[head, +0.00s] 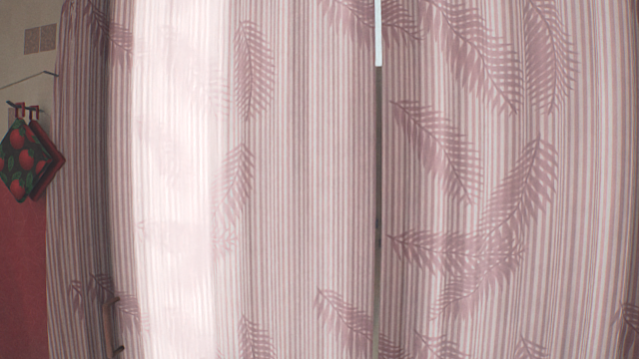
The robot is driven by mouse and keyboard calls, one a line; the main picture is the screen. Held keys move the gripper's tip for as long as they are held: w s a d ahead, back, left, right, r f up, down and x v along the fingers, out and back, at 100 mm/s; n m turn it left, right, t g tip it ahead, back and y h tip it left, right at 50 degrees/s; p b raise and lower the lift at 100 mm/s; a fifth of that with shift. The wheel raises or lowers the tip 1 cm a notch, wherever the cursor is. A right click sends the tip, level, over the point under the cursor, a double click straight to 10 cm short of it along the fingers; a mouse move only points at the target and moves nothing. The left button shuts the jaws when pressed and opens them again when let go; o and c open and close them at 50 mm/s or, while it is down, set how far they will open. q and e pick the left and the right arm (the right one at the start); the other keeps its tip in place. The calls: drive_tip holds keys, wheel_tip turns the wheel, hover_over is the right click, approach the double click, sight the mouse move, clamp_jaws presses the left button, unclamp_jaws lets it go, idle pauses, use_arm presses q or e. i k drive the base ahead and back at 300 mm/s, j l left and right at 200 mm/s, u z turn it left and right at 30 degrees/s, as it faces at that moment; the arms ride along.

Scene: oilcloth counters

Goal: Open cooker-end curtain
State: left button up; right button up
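Two pink and white striped curtains with a darker fern-leaf pattern fill most of the head view. The left curtain (300,180) hangs from the left part of the picture to the middle, with a bright patch of light on its left half. The right curtain (590,200) covers the right side. They hang almost edge to edge, with a thin vertical gap (378,190) between them, bright at the top and dark lower down. The picture does not show which curtain is at the cooker end. Neither gripper is in view.
Pot holders (22,160) with a red fruit pattern hang from hooks on the wall at the far left. A red surface (22,265) lies below them. A small brown peg-like piece (116,325) shows at the lower left in front of the curtain.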

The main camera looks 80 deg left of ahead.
sight(241, 134)
drive_tip(key=u, duration=3.35)
